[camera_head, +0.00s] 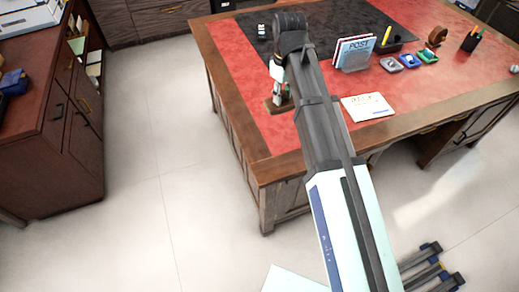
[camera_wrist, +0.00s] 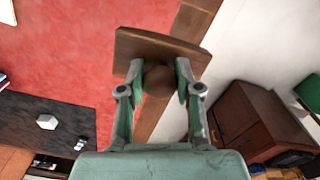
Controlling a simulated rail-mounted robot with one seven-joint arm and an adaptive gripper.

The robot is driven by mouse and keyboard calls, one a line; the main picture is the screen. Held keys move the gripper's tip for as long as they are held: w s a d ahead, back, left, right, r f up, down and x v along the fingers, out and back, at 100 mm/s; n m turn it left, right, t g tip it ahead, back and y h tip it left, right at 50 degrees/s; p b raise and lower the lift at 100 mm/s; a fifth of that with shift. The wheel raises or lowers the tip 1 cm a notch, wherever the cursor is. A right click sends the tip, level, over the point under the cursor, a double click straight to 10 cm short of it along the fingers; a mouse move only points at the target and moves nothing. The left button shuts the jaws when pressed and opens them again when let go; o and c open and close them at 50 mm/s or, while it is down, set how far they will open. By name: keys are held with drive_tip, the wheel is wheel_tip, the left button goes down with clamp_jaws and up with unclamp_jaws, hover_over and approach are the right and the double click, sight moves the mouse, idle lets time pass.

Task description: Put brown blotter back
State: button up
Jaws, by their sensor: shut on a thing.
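The brown blotter (camera_wrist: 158,46) is a wooden piece with a flat plate and a round knob. My gripper (camera_wrist: 159,76) is shut on the knob, with one green-grey finger on each side of it. In the head view the blotter (camera_head: 279,105) is below my gripper (camera_head: 279,80), at the left part of the red desk top. I cannot tell whether it touches the desk. My arm hides part of the desk beside it.
The desk (camera_head: 230,160) has a wooden rim and a black pad (camera_head: 395,20). A letter holder with cards (camera_head: 355,52), small coloured items (camera_head: 409,61), a paper (camera_head: 367,107) and a pen cup (camera_head: 471,41) stand to the right. A dark cabinet (camera_head: 60,130) is at left.

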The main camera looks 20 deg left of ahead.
drive_tip(key=shift+s+f, duration=0.2)
drive_tip(key=shift+s, duration=0.05)
drive_tip(key=f+p, duration=0.2)
drive_tip(key=f, duration=0.8)
drive_tip(key=f+p, duration=0.2)
drive_tip(key=f, duration=0.7)
drive_tip(key=shift+w+d+f+p, duration=0.2)
drive_tip(key=shift+f+p, duration=0.1)
drive_tip(key=shift+f, duration=0.05)
drive_tip(key=shift+f, duration=0.2)
drive_tip(key=o, duration=1)
drive_tip(key=shift+r, duration=0.1)
drive_tip(key=shift+r, duration=0.1)
wheel_tip(320, 180, up, 12)
drive_tip(key=b, duration=0.3)
drive_tip(key=shift+b, duration=0.3)
